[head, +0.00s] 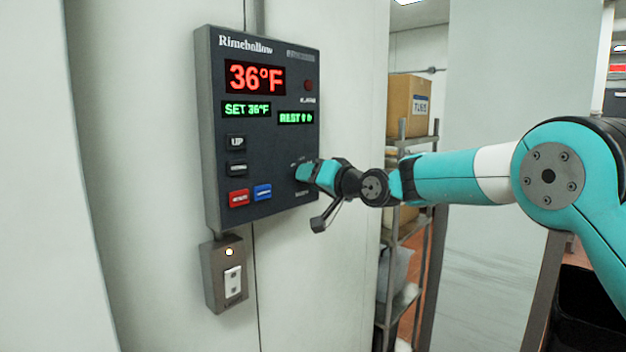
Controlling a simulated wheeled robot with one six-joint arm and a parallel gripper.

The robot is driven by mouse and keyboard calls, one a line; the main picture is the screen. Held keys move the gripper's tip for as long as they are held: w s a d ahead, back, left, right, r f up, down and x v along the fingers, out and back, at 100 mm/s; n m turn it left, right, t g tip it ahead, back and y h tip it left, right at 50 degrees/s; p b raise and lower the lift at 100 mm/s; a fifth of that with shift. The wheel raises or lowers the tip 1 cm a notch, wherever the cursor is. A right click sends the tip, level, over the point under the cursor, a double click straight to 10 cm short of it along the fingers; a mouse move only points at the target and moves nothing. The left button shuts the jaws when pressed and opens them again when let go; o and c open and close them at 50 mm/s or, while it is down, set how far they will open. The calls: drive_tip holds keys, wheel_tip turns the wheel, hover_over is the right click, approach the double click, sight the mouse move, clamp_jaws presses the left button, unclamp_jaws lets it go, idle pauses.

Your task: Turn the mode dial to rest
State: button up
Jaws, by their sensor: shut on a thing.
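The dark control panel (265,120) hangs on the pale wall. Its red display (256,78) reads 36°F, a green display (246,109) reads SET 36°F, and another green display (297,117) shows REST followed by small marks. My gripper (303,171) is at the lower right of the panel, shut on the mode dial. The dial is mostly hidden behind the gripper, so I cannot see which way it points. Small markings show just above and below it.
Several buttons, including UP (236,142), a red one (239,198) and a blue one (262,192), sit left of the gripper. A switch box (224,276) with a lit lamp is below the panel. A door handle (325,218) juts out under my wrist. A shelf (405,290) stands behind.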

drive_tip(key=shift+a+f, duration=0.1)
drive_tip(key=o, duration=0.9)
drive_tip(key=shift+s, duration=0.1)
drive_tip(key=b+v, duration=0.8)
drive_tip(key=v, duration=0.9)
drive_tip(key=shift+s+d, duration=0.15)
drive_tip(key=shift+d, duration=0.05)
